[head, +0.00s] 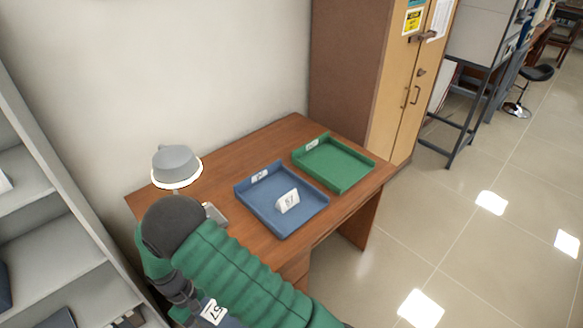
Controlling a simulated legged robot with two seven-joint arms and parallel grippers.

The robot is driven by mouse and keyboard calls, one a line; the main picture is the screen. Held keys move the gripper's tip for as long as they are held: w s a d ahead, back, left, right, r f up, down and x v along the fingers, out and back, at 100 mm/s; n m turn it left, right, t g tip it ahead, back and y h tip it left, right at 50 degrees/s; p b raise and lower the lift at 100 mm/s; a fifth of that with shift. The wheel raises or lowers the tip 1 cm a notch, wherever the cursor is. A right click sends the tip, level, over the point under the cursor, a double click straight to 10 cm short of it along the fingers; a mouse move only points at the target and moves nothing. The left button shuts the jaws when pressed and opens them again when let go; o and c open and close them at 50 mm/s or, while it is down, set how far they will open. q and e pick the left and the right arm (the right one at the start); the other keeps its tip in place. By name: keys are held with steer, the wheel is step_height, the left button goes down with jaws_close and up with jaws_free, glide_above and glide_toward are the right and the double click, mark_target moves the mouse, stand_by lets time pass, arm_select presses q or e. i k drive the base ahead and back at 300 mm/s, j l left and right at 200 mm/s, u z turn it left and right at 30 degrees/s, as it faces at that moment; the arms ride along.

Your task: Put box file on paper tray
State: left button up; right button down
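A blue paper tray (306,222) lies on the wooden desk, with a low rim and a white label at its back. I cannot make out either gripper.
A large green ribbed shape (232,262) with a dark rounded end covers the desk's near left part. A grey lamp (177,163) stands at the desk's left. A grey shelf (45,225) is at left, a wooden cabinet (350,75) behind. Open floor lies right.

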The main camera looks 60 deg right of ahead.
mark_target(333, 163)
steer(key=k+l, duration=0.1)
steer(key=l, duration=0.35)
steer(key=k+l, duration=0.1)
steer(key=l, duration=0.35)
steer(key=k+l, duration=0.15)
steer(key=l, duration=0.3)
steer(key=k+l, duration=0.1)
steer(key=l, duration=0.35)
steer(key=k+l, duration=0.1)
steer(key=l, duration=0.35)
steer(key=k+l, duration=0.1)
steer(key=l, duration=0.35)
steer(key=k+l, duration=0.15)
steer(key=l, duration=0.3)
